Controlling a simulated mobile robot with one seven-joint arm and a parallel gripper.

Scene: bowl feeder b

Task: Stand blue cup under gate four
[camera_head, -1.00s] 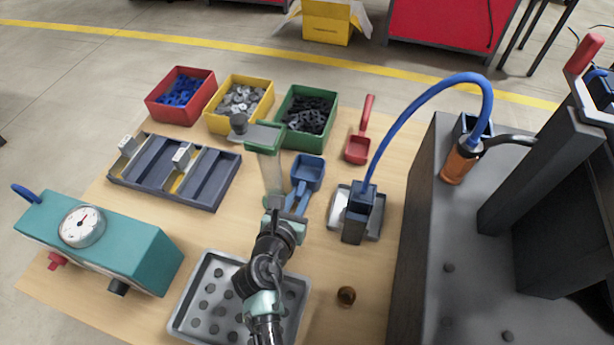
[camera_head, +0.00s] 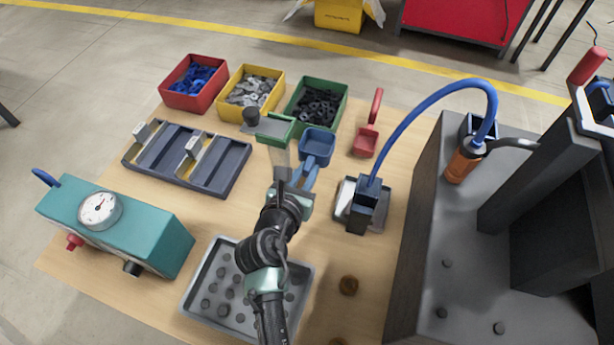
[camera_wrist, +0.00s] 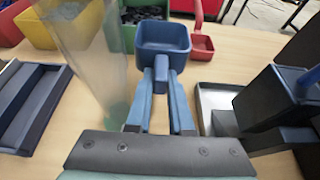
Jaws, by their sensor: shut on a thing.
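The blue cup (camera_head: 317,146) is a square, open scoop with a long handle. It shows large at the top middle of the wrist view (camera_wrist: 163,36), its opening facing up and empty. My gripper (camera_head: 297,188) is shut on its handle, and in the wrist view the fingers (camera_wrist: 160,105) reach forward along it. I cannot tell how high the cup is above the table. A clear upright chute (camera_head: 279,160) with a green top stands just left of the cup. No gate number is readable, so I cannot tell which part is gate four.
Red (camera_head: 194,98), yellow (camera_head: 250,105) and green bins (camera_head: 318,118) of parts stand behind. A red scoop (camera_head: 365,142) lies right. A dark lane tray (camera_head: 187,172), teal gauge box (camera_head: 125,225) and metal tray (camera_head: 208,275) are left and front. A dark block with blue hose (camera_head: 365,210) stands right.

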